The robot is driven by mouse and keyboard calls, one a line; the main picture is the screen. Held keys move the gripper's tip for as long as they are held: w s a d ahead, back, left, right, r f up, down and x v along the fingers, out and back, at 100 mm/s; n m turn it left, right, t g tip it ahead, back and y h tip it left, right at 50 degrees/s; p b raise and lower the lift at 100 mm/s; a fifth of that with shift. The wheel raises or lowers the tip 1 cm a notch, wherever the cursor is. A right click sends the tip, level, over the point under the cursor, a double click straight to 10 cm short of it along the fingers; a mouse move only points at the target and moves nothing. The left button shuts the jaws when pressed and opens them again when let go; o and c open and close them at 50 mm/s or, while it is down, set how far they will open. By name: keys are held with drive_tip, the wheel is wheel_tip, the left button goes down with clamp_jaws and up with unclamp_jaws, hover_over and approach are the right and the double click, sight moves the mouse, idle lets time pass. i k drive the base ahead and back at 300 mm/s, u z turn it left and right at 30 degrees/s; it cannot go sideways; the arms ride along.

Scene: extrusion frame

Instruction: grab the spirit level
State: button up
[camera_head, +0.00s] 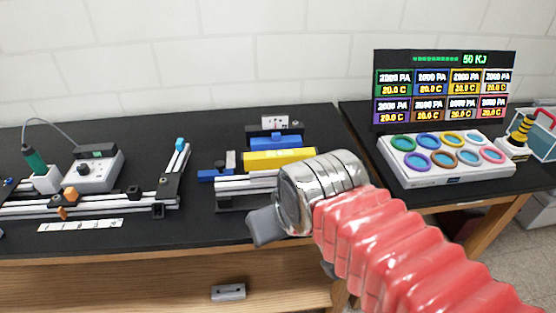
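A long yellow bar (279,159), which looks like the spirit level, lies on the black bench near its right end. It sits behind some silver extrusion pieces (232,184) and in front of a blue item. My gripper (263,228) is in front of the bar and lower in the picture, near the bench's front edge. One grey finger shows; the rest is hidden behind my silver wrist, so its opening cannot be told. My wrist comes close to the bar's right end in the picture. I see no contact with the bar.
Small blue pieces (214,175) lie left of the bar. A white panel with coloured rings (445,178) stands on the right bench.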

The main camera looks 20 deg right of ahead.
sight(270, 159)
drive_tip(key=u, duration=2.45)
drive_tip(key=k, duration=1.2)
drive_tip(key=z, duration=0.65)
